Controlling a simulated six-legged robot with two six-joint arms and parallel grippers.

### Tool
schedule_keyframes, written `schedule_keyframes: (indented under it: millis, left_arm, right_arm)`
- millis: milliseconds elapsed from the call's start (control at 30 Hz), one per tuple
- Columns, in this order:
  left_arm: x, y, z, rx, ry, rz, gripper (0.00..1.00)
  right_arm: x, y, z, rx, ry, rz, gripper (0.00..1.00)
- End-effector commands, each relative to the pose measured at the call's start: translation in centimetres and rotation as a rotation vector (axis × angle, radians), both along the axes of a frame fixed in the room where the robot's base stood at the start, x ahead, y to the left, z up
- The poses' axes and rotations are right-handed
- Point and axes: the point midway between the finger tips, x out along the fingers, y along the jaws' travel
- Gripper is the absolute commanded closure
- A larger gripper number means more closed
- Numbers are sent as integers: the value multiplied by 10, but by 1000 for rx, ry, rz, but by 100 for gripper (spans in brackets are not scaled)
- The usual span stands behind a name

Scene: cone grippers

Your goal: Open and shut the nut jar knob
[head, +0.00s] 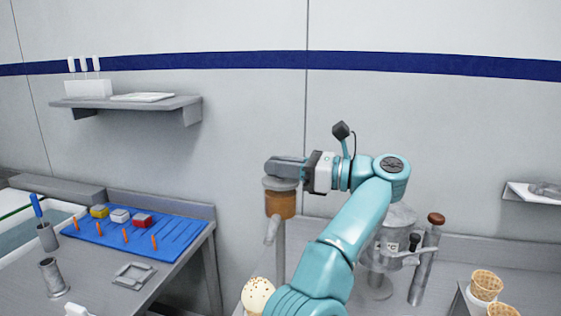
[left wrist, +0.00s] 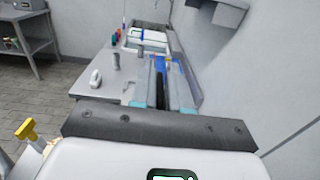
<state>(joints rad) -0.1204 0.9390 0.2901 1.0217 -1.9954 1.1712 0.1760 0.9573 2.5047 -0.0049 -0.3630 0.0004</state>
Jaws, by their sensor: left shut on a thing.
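The nut jar (head: 281,203) is a brown-filled container with a grey lid, standing on a grey post in the middle of the head view. My left gripper (head: 272,166) lies level across the top of the jar, its arm reaching up from below. It is shut on the jar's knob, which the fingers hide. In the left wrist view the fingers of my left gripper (left wrist: 160,66) point away with a narrow dark gap between them; the knob cannot be made out there. My right gripper is not in view.
A blue mat (head: 175,236) with small boxes and orange pieces lies on the left counter. A wall shelf (head: 190,101) is above it. A clear-domed machine (head: 400,218) stands behind my forearm. Waffle cones (head: 487,284) are at the lower right. A speckled ball (head: 257,293) is below the jar.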

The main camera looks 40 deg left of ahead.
Motion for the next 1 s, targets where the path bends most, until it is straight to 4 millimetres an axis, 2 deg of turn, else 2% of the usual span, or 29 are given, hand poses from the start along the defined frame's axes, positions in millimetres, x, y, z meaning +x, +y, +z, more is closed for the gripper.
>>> schedule_keyframes:
  millis: [33, 200, 733, 767, 800, 833, 1000]
  left_arm:
    - [1, 0, 2, -1, 3, 8, 100]
    - [0, 0, -1, -3, 2, 36, 100]
    - [-1, -1, -6, -10, 2, 55, 100]
    - [-1, -1, -6, -10, 2, 55, 81]
    - [-1, -1, -5, -10, 2, 56, 68]
    - [-1, -1, -5, -9, 2, 55, 64]
    - [-2, -1, -4, -7, 1, 54, 64]
  right_arm:
    - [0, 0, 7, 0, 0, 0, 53]
    - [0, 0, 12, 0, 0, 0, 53]
    - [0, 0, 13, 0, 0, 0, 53]
    - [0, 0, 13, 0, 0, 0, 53]
    - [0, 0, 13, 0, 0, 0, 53]
    - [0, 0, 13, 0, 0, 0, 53]
    - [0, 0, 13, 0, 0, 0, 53]
